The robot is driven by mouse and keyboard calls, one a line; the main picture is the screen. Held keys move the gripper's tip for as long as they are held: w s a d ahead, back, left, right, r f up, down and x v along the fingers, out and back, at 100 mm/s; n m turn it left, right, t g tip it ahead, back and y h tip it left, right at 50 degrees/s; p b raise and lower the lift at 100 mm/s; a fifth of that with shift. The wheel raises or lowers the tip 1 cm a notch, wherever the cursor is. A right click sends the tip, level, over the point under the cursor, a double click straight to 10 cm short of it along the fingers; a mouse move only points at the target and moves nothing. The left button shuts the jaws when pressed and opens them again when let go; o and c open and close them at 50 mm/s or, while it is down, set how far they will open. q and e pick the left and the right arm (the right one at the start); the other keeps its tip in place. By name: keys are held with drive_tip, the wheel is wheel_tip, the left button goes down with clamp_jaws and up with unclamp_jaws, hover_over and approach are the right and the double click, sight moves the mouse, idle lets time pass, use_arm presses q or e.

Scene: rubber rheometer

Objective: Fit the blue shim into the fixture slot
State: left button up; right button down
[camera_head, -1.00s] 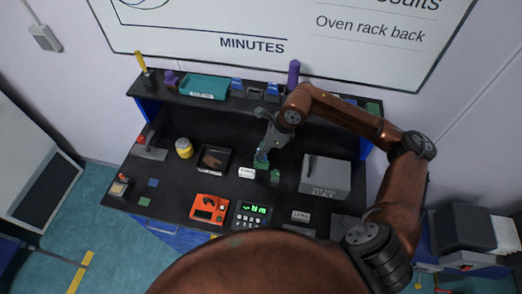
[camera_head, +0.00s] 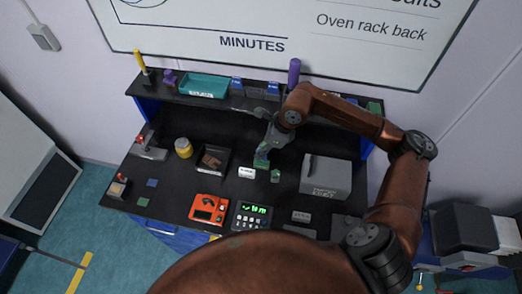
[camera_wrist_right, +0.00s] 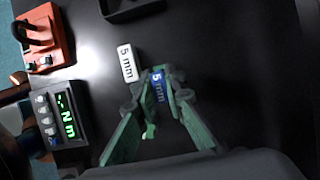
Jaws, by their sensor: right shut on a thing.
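The blue shim (camera_wrist_right: 158,86), marked "5 mm", is between the green fingertips of my right gripper (camera_wrist_right: 160,80) in the right wrist view. The gripper is shut on it. A white label plate (camera_wrist_right: 128,64), also marked "5 mm", lies just left of the shim. It also shows in the head view (camera_head: 247,172), on the black bench in front of the right gripper (camera_head: 262,160). I cannot make out the fixture slot; the fingers and shim cover the place beside the label. Whether the shim touches anything below is unclear. My left gripper is not in view.
The black tray (camera_head: 226,161) with brown pieces stands left of the right gripper. The grey box (camera_head: 326,178) stands to its right. The orange device (camera_head: 208,208) and green-lit torque display (camera_head: 252,214) stand in front. A shelf with a teal tray (camera_head: 204,86) runs behind.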

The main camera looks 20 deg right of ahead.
drive_tip(key=shift+f+b, duration=1.6)
drive_tip(key=shift+f, duration=0.3)
drive_tip(key=c, duration=1.9)
unclamp_jaws()
drive_tip(key=v, duration=1.2)
